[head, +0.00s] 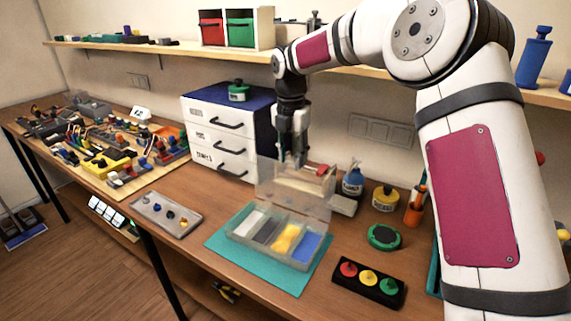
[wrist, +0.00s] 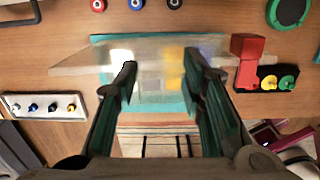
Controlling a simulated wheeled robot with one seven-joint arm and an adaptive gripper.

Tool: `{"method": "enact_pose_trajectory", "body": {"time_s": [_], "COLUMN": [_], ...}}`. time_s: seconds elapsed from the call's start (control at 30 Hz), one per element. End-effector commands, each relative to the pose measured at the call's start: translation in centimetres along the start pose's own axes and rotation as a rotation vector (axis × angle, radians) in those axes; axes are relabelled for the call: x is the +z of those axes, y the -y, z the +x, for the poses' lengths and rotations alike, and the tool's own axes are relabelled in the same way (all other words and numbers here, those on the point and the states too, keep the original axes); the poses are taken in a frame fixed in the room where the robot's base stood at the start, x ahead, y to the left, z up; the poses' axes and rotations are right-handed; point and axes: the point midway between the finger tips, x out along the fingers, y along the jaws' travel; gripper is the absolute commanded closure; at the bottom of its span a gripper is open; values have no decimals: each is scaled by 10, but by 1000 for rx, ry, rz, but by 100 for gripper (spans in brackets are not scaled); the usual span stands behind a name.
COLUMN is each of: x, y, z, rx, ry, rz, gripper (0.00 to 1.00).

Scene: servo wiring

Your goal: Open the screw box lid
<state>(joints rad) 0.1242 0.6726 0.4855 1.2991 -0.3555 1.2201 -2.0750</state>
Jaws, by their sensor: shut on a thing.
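The screw box (head: 275,243) sits on a teal mat (head: 222,241), with white, grey, yellow and blue compartments showing. Its clear lid (head: 312,207) stands raised, roughly upright, along the box's back edge. A red piece (head: 322,170) shows at the lid's top right; a red block shows beside the lid in the wrist view (wrist: 247,60). My gripper (head: 293,160) points down at the lid's upper part. In the wrist view my gripper (wrist: 160,65) has its fingers some way apart, shut on the lid (wrist: 85,62). The exact contact is hard to see through the clear plastic.
A white drawer unit (head: 218,135) stands behind and left of the box. A grey tray (head: 165,215) lies left. A black holder with red, yellow and green pieces (head: 368,283) and a green round container (head: 384,237) lie right. Bottles (head: 352,181) stand behind right.

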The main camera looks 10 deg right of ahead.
Motion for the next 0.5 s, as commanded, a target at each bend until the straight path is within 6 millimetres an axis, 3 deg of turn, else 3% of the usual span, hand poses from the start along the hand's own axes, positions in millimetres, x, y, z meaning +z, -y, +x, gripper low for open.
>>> {"method": "enact_pose_trajectory", "body": {"time_s": [0.2,0.5], "x": [19,26], "y": [0,2], "z": [6,6], "rx": [1,-3], "ry": [4,5], "rz": [3,2], "gripper": [100,100]}}
